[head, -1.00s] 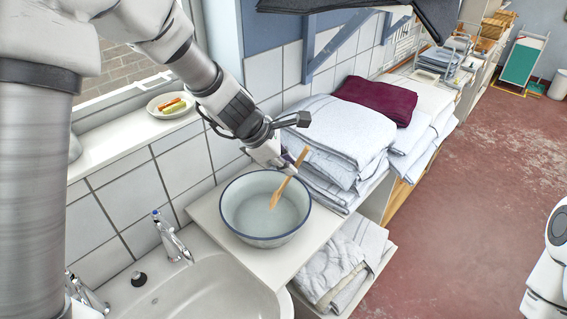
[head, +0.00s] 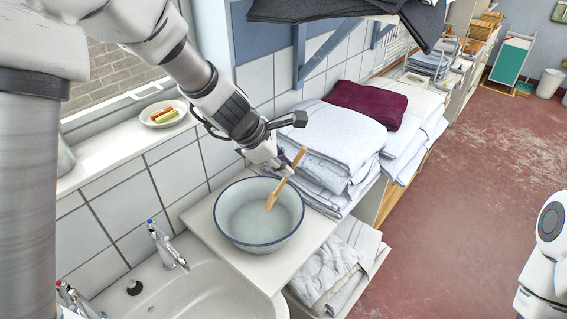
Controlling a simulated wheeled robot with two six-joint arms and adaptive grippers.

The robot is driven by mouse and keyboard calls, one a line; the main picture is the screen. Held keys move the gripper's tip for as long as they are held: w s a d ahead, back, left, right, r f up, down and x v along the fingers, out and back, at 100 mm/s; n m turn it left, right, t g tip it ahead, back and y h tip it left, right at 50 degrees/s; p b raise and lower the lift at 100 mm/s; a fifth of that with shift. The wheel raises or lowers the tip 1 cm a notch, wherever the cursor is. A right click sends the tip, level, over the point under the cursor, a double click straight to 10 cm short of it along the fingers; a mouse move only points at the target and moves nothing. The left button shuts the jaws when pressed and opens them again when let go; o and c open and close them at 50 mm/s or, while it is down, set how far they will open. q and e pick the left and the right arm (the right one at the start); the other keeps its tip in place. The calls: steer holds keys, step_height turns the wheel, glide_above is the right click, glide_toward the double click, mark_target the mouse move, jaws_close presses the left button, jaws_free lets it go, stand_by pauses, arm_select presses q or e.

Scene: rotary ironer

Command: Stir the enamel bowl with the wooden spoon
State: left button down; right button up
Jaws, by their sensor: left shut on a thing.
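The enamel bowl (head: 240,222), pale with a blue rim, stands upright on a white board beside the sink. The wooden spoon (head: 275,196) is tilted, its lower end inside the bowl and its upper end above the far right rim. My left gripper (head: 283,170) is above the bowl's far right rim, shut on the spoon. Its fingertips are small and partly hidden by the gripper body. On the right edge a white part of my right arm shows; my right gripper is not in view.
A sink (head: 205,290) with taps (head: 166,245) lies left of the bowl. Folded white linen (head: 335,135) with a maroon cloth (head: 366,101) is stacked close beyond the gripper. A plate with food (head: 164,114) is on the window sill.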

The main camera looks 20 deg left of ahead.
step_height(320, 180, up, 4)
steer(key=p, duration=0.4)
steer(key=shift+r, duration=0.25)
stand_by(0.4)
